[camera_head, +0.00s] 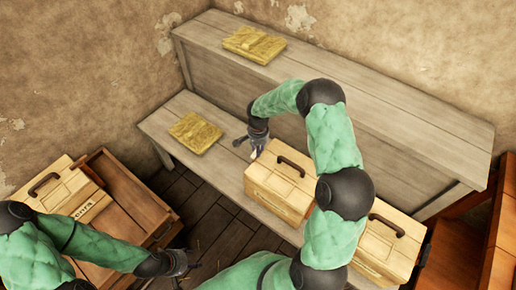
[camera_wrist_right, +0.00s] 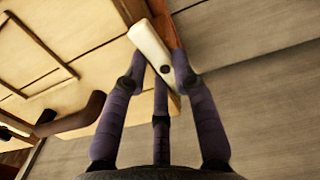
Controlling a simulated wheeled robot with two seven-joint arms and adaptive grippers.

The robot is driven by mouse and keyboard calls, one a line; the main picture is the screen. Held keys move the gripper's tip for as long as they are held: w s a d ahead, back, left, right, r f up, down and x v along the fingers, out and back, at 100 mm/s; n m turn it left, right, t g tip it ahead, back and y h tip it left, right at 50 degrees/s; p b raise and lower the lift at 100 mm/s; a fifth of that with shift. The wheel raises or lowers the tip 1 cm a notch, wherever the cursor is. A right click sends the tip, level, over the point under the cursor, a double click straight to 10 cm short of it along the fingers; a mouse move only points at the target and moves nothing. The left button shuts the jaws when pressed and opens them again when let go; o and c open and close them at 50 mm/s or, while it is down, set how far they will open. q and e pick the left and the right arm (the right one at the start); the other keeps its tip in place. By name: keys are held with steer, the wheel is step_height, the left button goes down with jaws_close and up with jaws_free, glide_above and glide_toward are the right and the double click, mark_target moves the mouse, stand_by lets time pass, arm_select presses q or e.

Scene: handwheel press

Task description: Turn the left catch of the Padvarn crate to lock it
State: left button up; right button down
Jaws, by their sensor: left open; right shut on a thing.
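A pale wooden crate (camera_head: 283,184) with a dark handle (camera_head: 292,166) stands on the low bench; I cannot read a name on it. A white catch (camera_head: 254,154) sits at its left end and shows large in the right wrist view (camera_wrist_right: 150,45). My right gripper (camera_head: 256,146) is shut on this catch, with its dark fingers (camera_wrist_right: 160,75) on both sides of it. The catch lies tilted in the wrist view. My left gripper (camera_head: 186,264) is open and empty, low at the lower left, away from this crate.
Another pale crate (camera_head: 388,246) stands to the right on the bench. A lettered crate (camera_head: 62,190) and an open brown wooden box (camera_head: 125,200) are at the left. Yellow slabs lie on the bench (camera_head: 196,132) and the upper shelf (camera_head: 254,44).

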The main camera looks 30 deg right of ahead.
steer(key=n+p, duration=0.1)
steer(key=n, duration=0.3)
steer(key=shift+w+d, duration=0.1)
steer(key=n, duration=0.4)
steer(key=shift+p, duration=0.35)
steer(key=n+p, duration=0.1)
steer(key=n, duration=0.3)
steer(key=shift+w+n, duration=0.15)
steer(key=shift+n, duration=0.15)
steer(key=shift+w+n+p, duration=0.1)
steer(key=shift+n+p, duration=0.35)
steer(key=shift+n, duration=1.35)
steer(key=c, duration=1)
jaws_free()
